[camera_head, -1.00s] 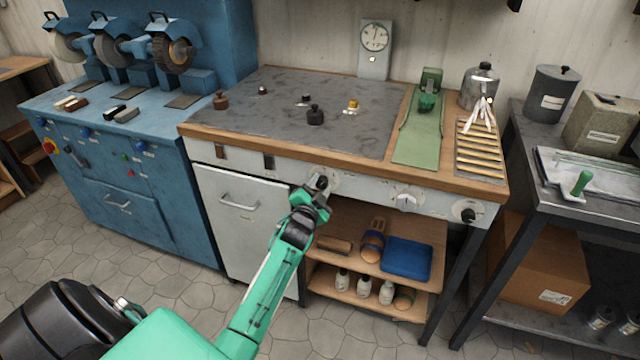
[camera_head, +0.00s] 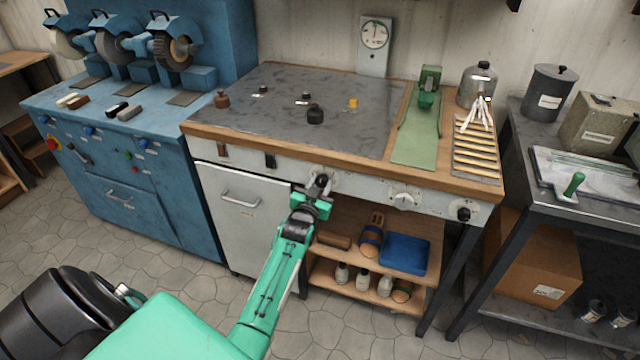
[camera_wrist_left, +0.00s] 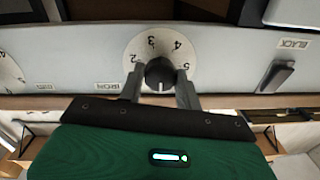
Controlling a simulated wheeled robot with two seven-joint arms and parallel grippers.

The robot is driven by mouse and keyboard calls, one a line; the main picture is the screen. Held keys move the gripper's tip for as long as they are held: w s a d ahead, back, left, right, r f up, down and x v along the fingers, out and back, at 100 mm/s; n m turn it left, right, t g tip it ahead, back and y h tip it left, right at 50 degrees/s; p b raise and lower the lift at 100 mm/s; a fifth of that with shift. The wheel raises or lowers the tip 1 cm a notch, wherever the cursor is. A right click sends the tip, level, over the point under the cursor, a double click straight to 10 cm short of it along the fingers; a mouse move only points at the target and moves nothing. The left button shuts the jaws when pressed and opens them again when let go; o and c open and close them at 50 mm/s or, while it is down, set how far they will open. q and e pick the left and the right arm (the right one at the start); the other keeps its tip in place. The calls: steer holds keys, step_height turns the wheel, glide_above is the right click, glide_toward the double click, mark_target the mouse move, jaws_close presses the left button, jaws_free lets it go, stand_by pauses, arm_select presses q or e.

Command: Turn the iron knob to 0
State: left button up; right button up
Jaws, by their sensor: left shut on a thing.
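The iron knob (camera_wrist_left: 160,73) is a dark round knob on a white dial (camera_wrist_left: 152,42) with the numbers 2, 3, 4 and 5 visible, on the bench's front panel. A small label reading IRON (camera_wrist_left: 105,86) is beside the dial. A pale mark shows at the knob's lower edge in the wrist view. My left gripper (camera_wrist_left: 160,88) is shut on the knob, with one finger on each side. In the head view my left gripper (camera_head: 319,186) is at the panel, and the knob is partly hidden by it. My right gripper is not in view.
A white knob (camera_head: 403,201) and a black knob (camera_head: 464,214) sit farther right on the panel. A switch labelled BLACK (camera_wrist_left: 278,77) is beside the dial in the wrist view. A white cabinet door (camera_head: 240,215) is to the left.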

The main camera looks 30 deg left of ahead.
arm_select(q)
steer(key=shift+f, duration=0.15)
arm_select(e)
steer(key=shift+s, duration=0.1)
arm_select(q)
steer(key=o, duration=1)
steer(key=shift+s, duration=0.1)
steer(key=v, duration=1.3)
steer(key=shift+s+b, duration=0.3)
steer(key=shift+b, duration=0.1)
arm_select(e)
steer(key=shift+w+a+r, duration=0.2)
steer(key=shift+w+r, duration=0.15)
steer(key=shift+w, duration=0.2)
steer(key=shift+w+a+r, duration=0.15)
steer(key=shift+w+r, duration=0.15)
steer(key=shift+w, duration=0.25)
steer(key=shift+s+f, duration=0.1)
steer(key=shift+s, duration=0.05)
